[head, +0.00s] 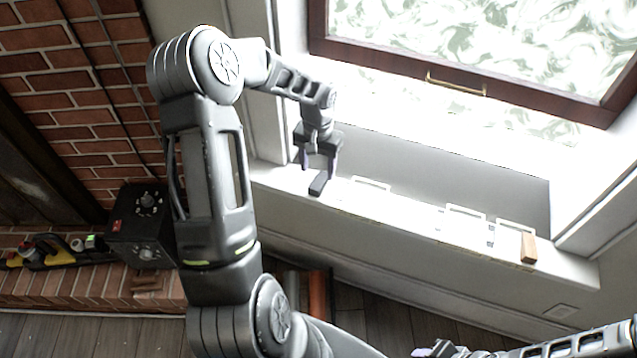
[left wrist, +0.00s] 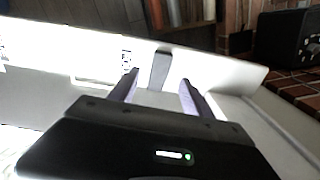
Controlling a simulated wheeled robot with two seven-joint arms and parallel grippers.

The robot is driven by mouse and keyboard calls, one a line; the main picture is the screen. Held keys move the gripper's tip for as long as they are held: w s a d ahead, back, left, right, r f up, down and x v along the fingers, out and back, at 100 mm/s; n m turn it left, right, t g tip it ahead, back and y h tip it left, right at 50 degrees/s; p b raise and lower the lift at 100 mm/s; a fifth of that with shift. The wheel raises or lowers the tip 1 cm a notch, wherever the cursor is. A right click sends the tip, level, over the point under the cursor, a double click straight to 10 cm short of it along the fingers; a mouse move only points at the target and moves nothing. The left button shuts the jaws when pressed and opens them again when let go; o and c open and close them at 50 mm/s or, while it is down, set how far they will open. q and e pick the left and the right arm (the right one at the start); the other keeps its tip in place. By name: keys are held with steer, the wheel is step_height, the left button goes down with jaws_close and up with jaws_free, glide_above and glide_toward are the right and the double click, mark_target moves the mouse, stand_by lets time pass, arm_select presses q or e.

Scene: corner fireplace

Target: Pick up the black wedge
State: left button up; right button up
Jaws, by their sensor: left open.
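The black wedge (head: 319,183) is a small dark block lying on the white window sill, near the sill's left end. It also shows in the left wrist view (left wrist: 160,70), just beyond and between the fingertips. My left gripper (head: 318,167) is open and points down at the sill, with its fingertips close to the wedge. I cannot tell whether a finger touches it. In the left wrist view my left gripper (left wrist: 159,79) has a clear gap between its purple-grey fingers. My right gripper (head: 432,350) shows only partly at the bottom edge, and its jaws are unclear.
The white sill (head: 400,216) runs to the right, with white outlined shapes and a brown block (head: 528,247) on it. The window (head: 470,60) stands behind. A black box with knobs (head: 143,226) sits on the brick hearth at left.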

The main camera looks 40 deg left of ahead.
mark_target(318, 182)
arm_select(q)
steer(key=shift+f, duration=0.4)
steer(key=shift+f, duration=0.1)
step_height(318, 182, down, 5)
steer(key=shift+w+a+f+p, duration=0.1)
steer(key=shift+w+p, duration=0.05)
steer(key=shift+p, duration=0.6)
steer(key=shift+c, duration=0.6)
jaws_close()
